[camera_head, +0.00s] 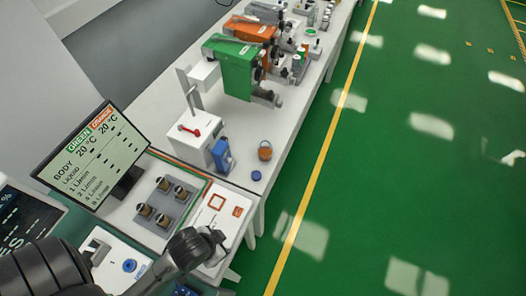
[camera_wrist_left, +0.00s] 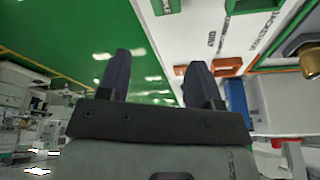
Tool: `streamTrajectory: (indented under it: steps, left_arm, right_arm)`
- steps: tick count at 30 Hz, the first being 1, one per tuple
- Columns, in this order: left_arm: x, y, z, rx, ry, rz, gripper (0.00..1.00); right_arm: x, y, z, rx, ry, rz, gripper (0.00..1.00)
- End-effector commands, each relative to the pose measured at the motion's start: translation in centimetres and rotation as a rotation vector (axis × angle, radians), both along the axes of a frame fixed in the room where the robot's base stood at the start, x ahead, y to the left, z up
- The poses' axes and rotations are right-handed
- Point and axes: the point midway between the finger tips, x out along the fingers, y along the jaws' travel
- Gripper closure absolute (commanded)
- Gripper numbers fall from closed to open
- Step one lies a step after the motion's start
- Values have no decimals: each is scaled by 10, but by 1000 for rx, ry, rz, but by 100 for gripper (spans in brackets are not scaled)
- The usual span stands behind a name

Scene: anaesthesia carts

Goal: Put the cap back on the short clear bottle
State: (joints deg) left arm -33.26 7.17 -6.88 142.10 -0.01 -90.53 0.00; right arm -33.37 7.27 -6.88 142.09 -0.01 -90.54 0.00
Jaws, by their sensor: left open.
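A small bottle with orange contents (camera_head: 265,151) stands upright near the front edge of the white bench in the head view. Its top detail is too small to tell. A small round blue cap (camera_head: 256,175) lies on the bench just below it in the picture, apart from the bottle. My left gripper (camera_head: 218,240) is over the near end of the bench, short of the cap and bottle. In the left wrist view the fingers of my left gripper (camera_wrist_left: 160,75) are apart with nothing between them. I cannot make out bottle or cap there. My right gripper is out of view.
A monitor (camera_head: 93,157) and a grey rack with several brass-coloured items (camera_head: 165,205) stand left of the gripper. A blue device (camera_head: 222,155) stands left of the bottle. Green (camera_head: 231,66) and orange machines (camera_head: 250,29) stand farther back. Green floor lies right of the bench.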

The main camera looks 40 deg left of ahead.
Motion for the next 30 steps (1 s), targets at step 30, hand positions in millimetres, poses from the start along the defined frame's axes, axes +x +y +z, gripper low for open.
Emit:
streamTrajectory:
  steps: [30]
  left_arm:
    - [90, 5, 27, 195, -405, -185, 31]
  right_arm:
    - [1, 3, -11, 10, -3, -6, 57]
